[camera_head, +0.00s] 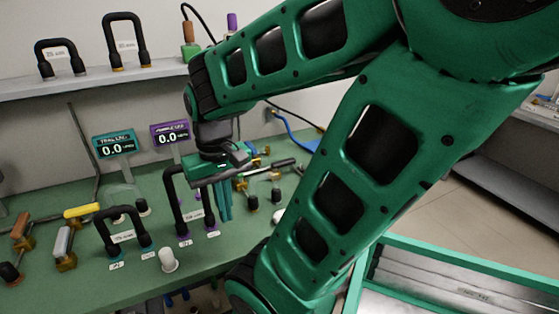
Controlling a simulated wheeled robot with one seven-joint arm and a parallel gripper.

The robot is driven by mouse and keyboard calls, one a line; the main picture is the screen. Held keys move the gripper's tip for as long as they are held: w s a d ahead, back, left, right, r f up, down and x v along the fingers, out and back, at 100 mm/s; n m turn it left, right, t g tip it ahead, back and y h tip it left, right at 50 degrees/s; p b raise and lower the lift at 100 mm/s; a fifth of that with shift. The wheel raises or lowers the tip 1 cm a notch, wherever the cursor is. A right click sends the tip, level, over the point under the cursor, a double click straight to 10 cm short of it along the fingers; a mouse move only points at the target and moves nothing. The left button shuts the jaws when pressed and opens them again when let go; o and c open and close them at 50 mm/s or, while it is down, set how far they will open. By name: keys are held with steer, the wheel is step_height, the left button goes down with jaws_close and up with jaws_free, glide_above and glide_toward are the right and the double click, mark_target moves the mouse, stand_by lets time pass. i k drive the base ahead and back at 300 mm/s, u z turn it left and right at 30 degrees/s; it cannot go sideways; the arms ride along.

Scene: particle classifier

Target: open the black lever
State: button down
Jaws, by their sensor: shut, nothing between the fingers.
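A lever with a black handle (283,163) lies on the green bench, just right of and behind my gripper. Its left end and mount are partly hidden by my gripper and the fittings around it. My gripper (225,214) points down over the bench beside the tall black U-shaped tube (171,205). Its teal fingers are together and hold nothing. They look apart from the black lever, though the depth is hard to judge in this single view.
Levers with yellow (83,211), grey (62,243) and orange (21,226) handles sit at left. Two small displays (115,144) (171,134) read 0.0. A short black U-tube (122,226) and a white knob (168,260) stand at the front. My arm hides the bench's right part.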

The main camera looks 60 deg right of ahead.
mark_target(274, 165)
steer(key=z, duration=2.2)
steer(key=k, duration=0.7)
steer(key=u, duration=0.4)
steer(key=i, duration=0.5)
steer(key=z, duration=0.1)
